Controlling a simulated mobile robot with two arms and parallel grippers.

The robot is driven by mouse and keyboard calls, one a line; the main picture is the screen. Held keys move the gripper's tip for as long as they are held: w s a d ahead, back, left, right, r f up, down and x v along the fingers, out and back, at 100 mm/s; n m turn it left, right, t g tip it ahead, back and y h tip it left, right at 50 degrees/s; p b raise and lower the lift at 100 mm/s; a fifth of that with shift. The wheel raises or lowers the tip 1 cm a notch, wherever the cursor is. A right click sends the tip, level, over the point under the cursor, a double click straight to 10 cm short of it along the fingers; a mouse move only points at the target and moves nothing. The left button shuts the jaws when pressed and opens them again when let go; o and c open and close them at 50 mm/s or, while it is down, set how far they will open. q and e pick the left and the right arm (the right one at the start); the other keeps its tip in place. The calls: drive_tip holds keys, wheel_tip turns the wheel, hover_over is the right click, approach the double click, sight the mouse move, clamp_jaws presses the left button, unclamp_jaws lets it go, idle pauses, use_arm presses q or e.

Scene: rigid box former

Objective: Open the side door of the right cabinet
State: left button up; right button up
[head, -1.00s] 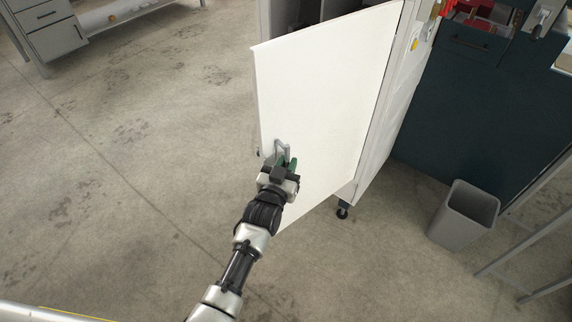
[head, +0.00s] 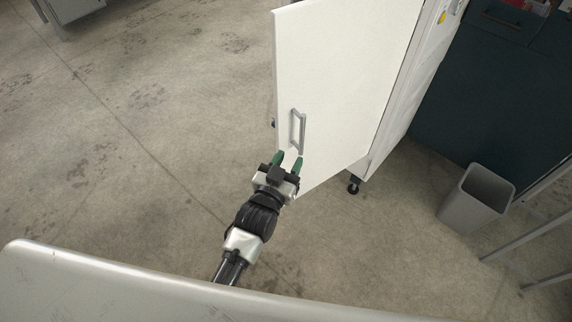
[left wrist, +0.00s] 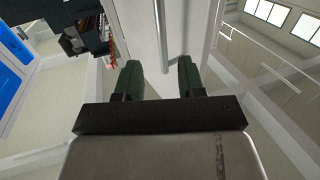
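The white side door (head: 340,85) stands swung out from the right cabinet (head: 408,100), at an angle to its side. Its grey bar handle (head: 297,131) is near the door's free left edge. My left gripper (head: 288,160) is just below the handle in the head view, its green fingertips spread with nothing between them. The left wrist view also shows the two fingers (left wrist: 159,78) apart, with the pale door (left wrist: 140,25) beyond them. The cabinet's inside is hidden behind the door. My right gripper is not in view.
A grey waste bin (head: 475,198) stands on the floor to the right, near a dark blue cabinet (head: 460,110) and a metal frame (head: 530,240). A grey drawer unit (head: 75,8) is at the top left. The floor left of the door is clear.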

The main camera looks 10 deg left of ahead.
use_arm(q)
drive_tip(key=shift+v, duration=0.8)
